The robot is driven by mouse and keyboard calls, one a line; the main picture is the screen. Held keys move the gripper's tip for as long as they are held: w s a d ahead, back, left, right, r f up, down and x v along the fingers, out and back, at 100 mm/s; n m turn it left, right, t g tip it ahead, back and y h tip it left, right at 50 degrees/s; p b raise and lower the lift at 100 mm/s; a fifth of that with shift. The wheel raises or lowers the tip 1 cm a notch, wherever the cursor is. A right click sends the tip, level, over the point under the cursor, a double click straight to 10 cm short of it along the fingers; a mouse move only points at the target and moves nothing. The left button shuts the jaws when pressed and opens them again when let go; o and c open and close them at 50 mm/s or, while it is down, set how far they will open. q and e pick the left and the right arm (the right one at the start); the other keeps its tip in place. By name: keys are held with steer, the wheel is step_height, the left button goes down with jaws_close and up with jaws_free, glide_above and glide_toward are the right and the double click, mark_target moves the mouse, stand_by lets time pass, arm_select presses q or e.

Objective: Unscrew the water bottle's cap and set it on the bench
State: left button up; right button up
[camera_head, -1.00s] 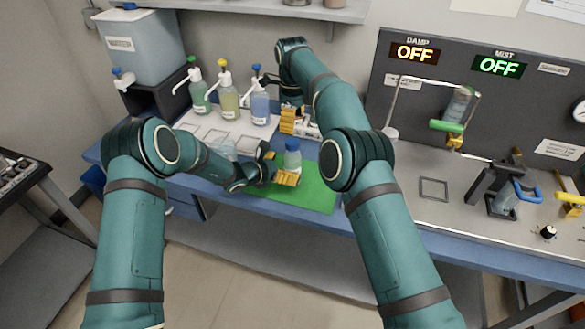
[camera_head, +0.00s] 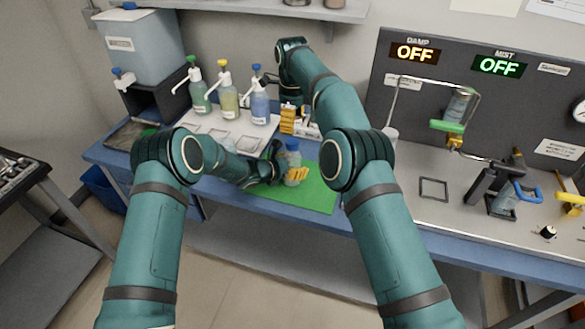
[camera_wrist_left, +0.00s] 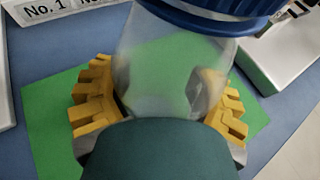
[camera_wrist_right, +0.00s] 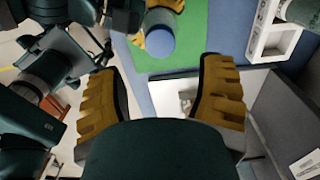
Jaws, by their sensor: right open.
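The water bottle (camera_head: 292,165), clear with a blue cap (camera_head: 292,144), stands upright on the green mat (camera_head: 315,195). My left gripper (camera_head: 285,178) is low around its body. In the left wrist view the bottle's clear wall (camera_wrist_left: 165,60) lies between the two yellow fingers, close to both; whether they press on it is unclear. The cap's blue rim (camera_wrist_left: 215,18) is at the top there. My right gripper (camera_head: 290,120) is open and empty, behind the bottle and above the bench. The cap's top (camera_wrist_right: 160,43) shows beyond its fingers in the right wrist view.
Pump bottles, green (camera_head: 198,92), yellow (camera_head: 228,100) and blue (camera_head: 260,103), stand at the back left. A water tank (camera_head: 143,47) is further left. The panel with OFF signs (camera_head: 497,66) and metal fixtures fill the right. The mat's right part is bare.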

mark_target(292, 142)
arm_select(q)
jaws_close()
arm_select(e)
steer(key=shift+d, duration=0.1)
steer(key=shift+f, duration=3.95)
steer(key=shift+o, duration=0.2)
jaws_close()
